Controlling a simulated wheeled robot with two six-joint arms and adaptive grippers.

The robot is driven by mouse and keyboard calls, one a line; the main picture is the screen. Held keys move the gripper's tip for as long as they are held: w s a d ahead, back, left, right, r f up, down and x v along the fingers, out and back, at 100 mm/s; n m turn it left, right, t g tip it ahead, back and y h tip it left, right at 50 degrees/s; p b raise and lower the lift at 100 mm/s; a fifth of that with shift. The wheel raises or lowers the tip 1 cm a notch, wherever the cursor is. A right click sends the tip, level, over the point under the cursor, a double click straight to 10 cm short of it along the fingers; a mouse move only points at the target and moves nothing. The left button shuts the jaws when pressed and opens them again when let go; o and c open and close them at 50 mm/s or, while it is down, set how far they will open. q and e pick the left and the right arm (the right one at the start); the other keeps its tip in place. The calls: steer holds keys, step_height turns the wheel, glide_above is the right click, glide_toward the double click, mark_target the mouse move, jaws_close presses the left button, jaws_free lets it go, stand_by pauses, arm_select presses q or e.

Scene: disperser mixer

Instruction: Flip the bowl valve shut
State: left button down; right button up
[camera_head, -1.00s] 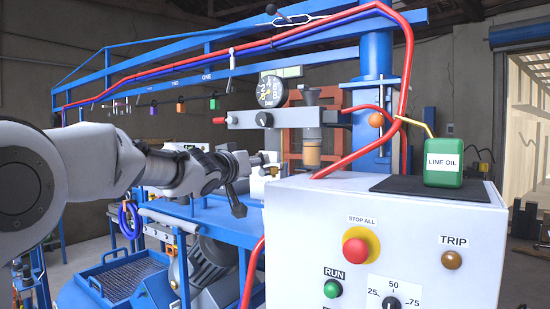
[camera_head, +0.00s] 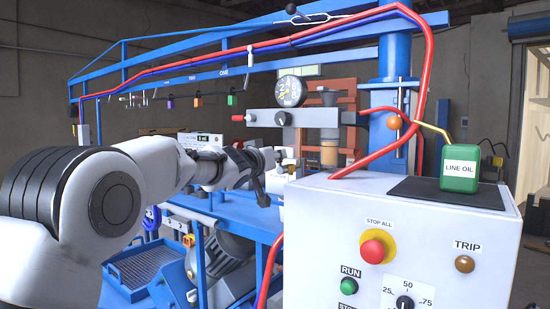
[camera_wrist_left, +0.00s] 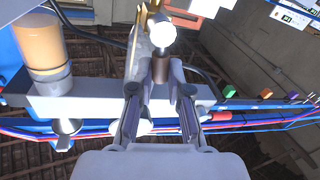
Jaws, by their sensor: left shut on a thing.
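My left gripper (camera_head: 268,161) is level with the front of the machine, below the grey manifold block (camera_head: 305,118). In the left wrist view its two fingers (camera_wrist_left: 161,88) are closed around the end of a short brown stem with a bright white ball (camera_wrist_left: 163,40). A brass-coloured piece stands beside the ball. This looks like the bowl valve's handle, but its body and exact position are hard to make out. The amber bowl (camera_head: 329,153) hangs under the manifold to the right of the gripper and also shows in the wrist view (camera_wrist_left: 45,50). My right gripper is not in view.
The white control box (camera_head: 440,230) with a red stop button (camera_head: 373,251) stands close on the right. A red hose (camera_head: 395,145) runs down beside the blue post. A pressure gauge (camera_head: 290,90) sits above the manifold. Blue rails with hanging coloured tags cross behind.

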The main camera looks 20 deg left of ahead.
arm_select(q)
steer(key=m+b, duration=0.1)
steer(key=d+m, duration=0.1)
steer(key=shift+s+m+b, duration=0.1)
steer(key=shift+m+b, duration=0.3)
steer(key=c, duration=1.1)
jaws_free()
steer(key=s, duration=0.3)
steer(key=s+a, duration=0.1)
steer(key=s, duration=0.3)
steer(key=s+f, duration=0.1)
steer(key=s, duration=0.3)
steer(key=shift+a+f, duration=0.1)
steer(key=shift+a, duration=0.25)
